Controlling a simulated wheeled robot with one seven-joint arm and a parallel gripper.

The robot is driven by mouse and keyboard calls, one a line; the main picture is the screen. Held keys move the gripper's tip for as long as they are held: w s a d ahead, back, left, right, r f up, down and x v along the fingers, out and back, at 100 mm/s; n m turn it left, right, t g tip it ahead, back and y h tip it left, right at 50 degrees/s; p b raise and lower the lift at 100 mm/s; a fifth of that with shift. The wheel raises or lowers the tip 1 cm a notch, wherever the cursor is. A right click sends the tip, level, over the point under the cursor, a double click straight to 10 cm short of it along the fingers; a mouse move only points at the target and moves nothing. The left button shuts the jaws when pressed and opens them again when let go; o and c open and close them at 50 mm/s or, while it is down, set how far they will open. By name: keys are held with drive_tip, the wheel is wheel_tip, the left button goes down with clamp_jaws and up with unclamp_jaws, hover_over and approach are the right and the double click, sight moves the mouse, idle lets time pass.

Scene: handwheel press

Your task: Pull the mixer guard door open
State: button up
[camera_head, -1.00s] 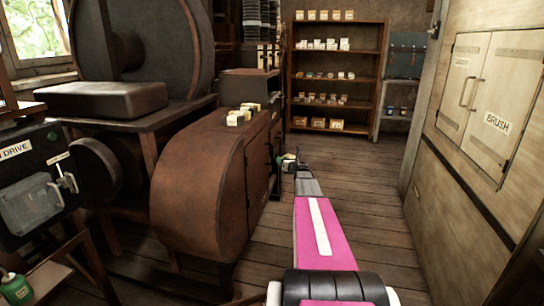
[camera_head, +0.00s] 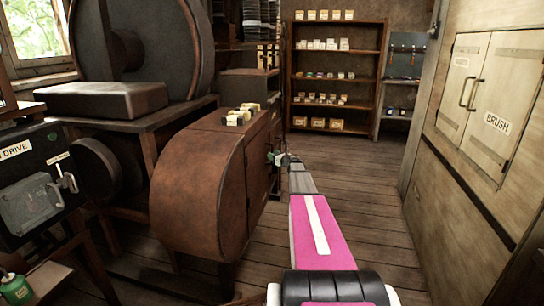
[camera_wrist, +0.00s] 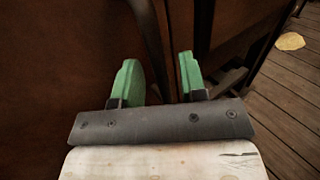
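A rust-brown housing with a rounded front (camera_head: 205,190) stands left of centre in the head view. I take the panel on its right side (camera_head: 258,165) for the guard door, though no label shows on it. My gripper (camera_head: 278,157) is beside that panel, at its far end. In the wrist view my gripper (camera_wrist: 158,72) has its two green fingers apart. A dark upright bar (camera_wrist: 152,40) shows beyond them, lined up with the gap. Dark brown panels (camera_wrist: 70,55) fill the left. I cannot tell whether the bar is a handle or whether the fingers touch it.
Small pale boxes (camera_head: 238,117) stand on top of the housing. A shelf unit (camera_head: 335,52) is at the back. Cabinet doors marked BRUSH (camera_head: 497,124) are on the right. The wooden floor (camera_head: 375,190) between the housing and right cabinet is mostly clear beside my arm.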

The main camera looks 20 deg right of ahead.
drive_tip(key=shift+w+a, duration=0.3)
drive_tip(key=shift+w, duration=0.35)
drive_tip(key=shift+c, duration=0.4)
drive_tip(key=shift+s, duration=0.1)
clamp_jaws()
